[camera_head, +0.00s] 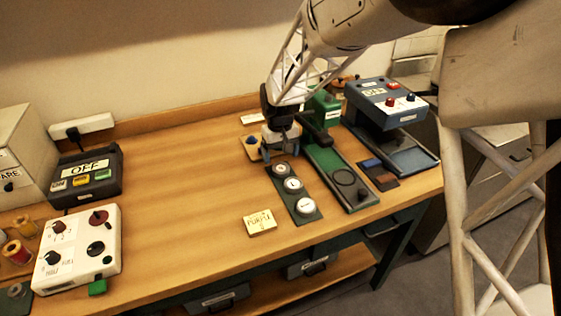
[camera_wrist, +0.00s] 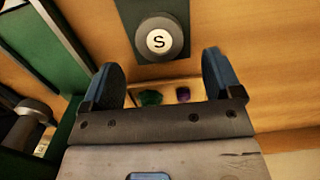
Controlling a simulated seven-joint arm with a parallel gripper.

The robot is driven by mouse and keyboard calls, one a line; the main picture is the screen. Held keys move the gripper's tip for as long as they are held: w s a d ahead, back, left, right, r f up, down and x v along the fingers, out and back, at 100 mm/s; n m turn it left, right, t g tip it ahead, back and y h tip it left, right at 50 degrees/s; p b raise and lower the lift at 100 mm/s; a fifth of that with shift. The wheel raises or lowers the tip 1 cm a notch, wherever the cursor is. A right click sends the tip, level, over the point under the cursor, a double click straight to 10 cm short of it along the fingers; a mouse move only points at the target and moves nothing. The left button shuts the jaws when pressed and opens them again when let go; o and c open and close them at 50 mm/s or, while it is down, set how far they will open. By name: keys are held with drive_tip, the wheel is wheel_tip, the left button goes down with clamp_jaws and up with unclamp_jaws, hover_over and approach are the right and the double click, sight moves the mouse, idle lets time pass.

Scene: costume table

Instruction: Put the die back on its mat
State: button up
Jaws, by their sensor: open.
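A dark green mat (camera_head: 303,217) lies near the table's middle, with three pale round discs on it in a row. The disc nearest my gripper (camera_head: 282,170) is marked S in the wrist view (camera_wrist: 158,41); it rests on the mat (camera_wrist: 182,8) there. I cannot tell which thing is the task's die. My gripper (camera_head: 279,152) is above the table just behind the mat's far end. Its two blue fingers (camera_wrist: 162,65) are apart with nothing held between them; the S disc lies past their tips.
A small wooden tray (camera_head: 245,140) beside my gripper holds small coloured pieces, green (camera_wrist: 151,98) and purple (camera_wrist: 183,94) in the wrist view. A green press (camera_head: 322,110) stands to the right.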

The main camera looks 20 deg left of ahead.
sight(280, 165)
wheel_tip(280, 165, up, 8)
drive_tip(key=shift+w+a+f, duration=0.15)
drive_tip(key=shift+w+f, duration=0.05)
idle(0.8)
